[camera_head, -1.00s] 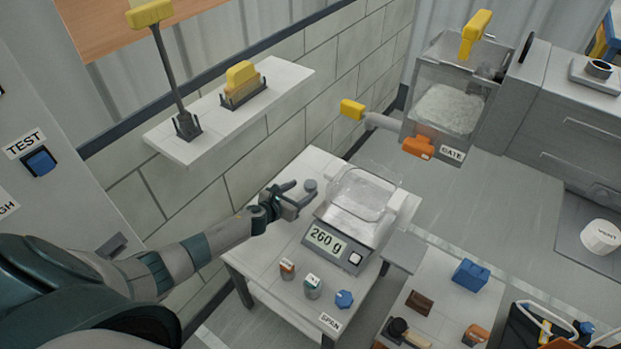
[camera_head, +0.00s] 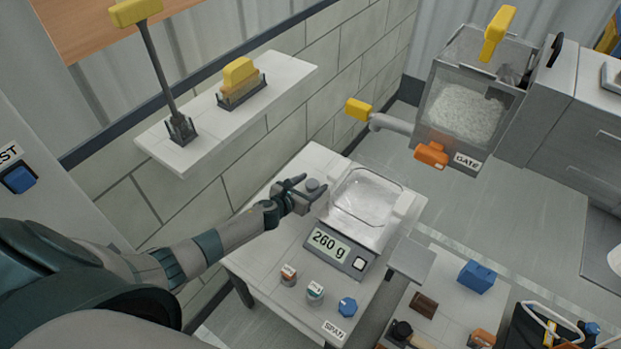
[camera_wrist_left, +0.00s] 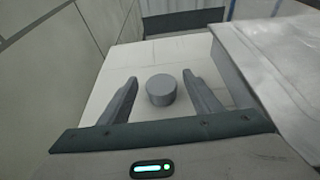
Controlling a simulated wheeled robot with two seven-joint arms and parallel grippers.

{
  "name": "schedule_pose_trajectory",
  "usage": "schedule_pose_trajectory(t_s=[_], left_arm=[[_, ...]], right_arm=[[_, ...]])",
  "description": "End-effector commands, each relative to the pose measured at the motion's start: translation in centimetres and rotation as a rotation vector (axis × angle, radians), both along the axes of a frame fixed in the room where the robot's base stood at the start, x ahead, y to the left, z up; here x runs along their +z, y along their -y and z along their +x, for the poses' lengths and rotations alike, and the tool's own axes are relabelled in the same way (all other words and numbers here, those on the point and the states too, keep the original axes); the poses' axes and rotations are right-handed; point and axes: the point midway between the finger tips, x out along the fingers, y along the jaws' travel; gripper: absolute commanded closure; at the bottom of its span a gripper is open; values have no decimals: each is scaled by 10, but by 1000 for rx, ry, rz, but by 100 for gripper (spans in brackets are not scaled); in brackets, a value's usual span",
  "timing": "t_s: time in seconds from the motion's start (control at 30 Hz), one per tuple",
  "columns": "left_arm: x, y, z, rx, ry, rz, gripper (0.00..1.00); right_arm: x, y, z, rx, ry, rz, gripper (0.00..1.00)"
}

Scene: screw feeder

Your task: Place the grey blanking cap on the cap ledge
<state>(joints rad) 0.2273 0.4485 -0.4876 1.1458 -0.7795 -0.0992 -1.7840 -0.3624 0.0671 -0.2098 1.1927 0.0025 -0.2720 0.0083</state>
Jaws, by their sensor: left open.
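The grey blanking cap (camera_head: 312,185) is a small round cylinder on the white table left of the scale. In the left wrist view the cap (camera_wrist_left: 161,90) stands upright between my spread fingers, with gaps visible on both sides. My left gripper (camera_head: 309,187) is open around it and not gripping; it also shows in the left wrist view (camera_wrist_left: 160,82). A flat grey plate (camera_head: 411,260) juts out at the table's right side and may be the cap ledge; no label on it shows. My right gripper is out of view.
The scale (camera_head: 340,245) reads 260 g and carries a clear pan (camera_head: 366,198) close right of my gripper. Small containers (camera_head: 315,291) and a blue knob (camera_head: 347,307) stand at the table's front. A wall shelf (camera_head: 290,75) is behind; the hopper (camera_head: 467,110) is at right.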

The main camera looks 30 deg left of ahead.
Motion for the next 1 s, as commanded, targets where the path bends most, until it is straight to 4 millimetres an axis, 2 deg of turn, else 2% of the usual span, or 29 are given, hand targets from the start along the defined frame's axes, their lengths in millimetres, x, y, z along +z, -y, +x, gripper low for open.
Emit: schedule_pose_trajectory(t_s=[0.13,0.57,0.63,0.77,1.0], left_arm=[[-4,5,0,0,-1,0,42],[-3,5,0,0,0,0,42],[-3,5,0,0,0,0,54],[-3,5,0,0,0,0,85],[-3,5,0,0,0,0,90]], right_arm=[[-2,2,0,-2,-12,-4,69],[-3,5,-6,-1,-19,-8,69],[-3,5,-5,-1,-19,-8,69],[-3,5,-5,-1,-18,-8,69],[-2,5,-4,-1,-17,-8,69]])
